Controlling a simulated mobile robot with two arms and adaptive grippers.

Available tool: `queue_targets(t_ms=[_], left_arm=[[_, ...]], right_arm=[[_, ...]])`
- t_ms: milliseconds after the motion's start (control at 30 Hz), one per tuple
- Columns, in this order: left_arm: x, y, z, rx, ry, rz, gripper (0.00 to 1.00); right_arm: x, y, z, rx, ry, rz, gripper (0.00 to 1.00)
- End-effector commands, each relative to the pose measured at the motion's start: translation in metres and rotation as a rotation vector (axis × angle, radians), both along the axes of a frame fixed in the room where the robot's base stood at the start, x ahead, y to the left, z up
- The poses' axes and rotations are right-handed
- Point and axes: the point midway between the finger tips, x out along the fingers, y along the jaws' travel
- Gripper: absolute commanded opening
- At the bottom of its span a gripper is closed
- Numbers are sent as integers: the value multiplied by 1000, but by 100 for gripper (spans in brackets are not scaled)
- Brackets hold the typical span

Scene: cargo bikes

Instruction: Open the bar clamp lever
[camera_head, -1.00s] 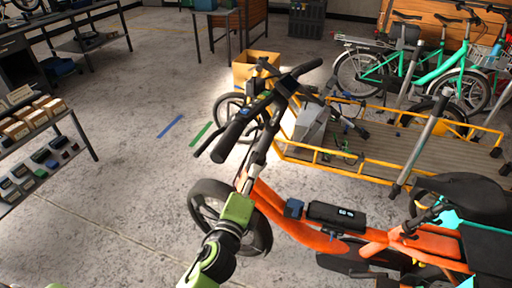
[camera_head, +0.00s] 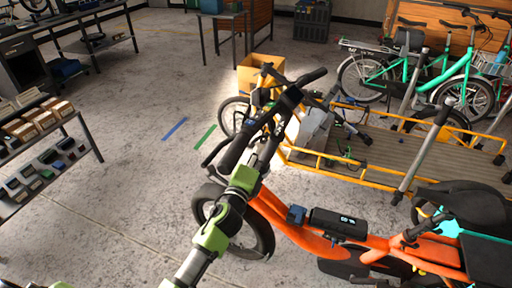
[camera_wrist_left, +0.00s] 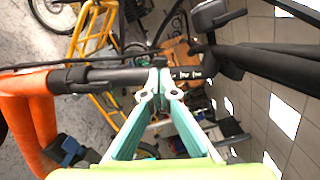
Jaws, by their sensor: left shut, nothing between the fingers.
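The orange cargo bike (camera_head: 300,235) stands in front of me, with its dark handlebar (camera_head: 236,150) at the top of a dark stem. My left gripper (camera_head: 247,172) is at the stem, just below the handlebar. In the left wrist view, its two teal fingers (camera_wrist_left: 161,90) are shut with nothing between them. Their tips overlap the dark stem tube (camera_wrist_left: 120,76) in the picture; I cannot tell whether they touch it. The bar clamp lever cannot be clearly made out in either view. My right gripper is not in view.
A yellow-railed cargo bed (camera_head: 400,165) lies behind the handlebar to the right. Teal bikes (camera_head: 450,85) stand at the back right. A shelf with small boxes (camera_head: 40,125) is at the left. Cables run close to the stem (camera_wrist_left: 60,62).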

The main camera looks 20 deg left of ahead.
Motion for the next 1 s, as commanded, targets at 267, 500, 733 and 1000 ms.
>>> queue_targets(t_ms=[267, 500, 733, 1000], left_arm=[[1, 4, 1, -1, 0, 0, 0], [3, 12, 5, 3, 0, 1, 0], [7, 26, 8, -1, 0, 1, 0], [7, 26, 8, 0, -1, 3, 0]], right_arm=[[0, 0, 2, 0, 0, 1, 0], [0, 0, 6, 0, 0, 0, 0], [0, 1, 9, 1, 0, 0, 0], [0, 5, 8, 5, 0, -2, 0]])
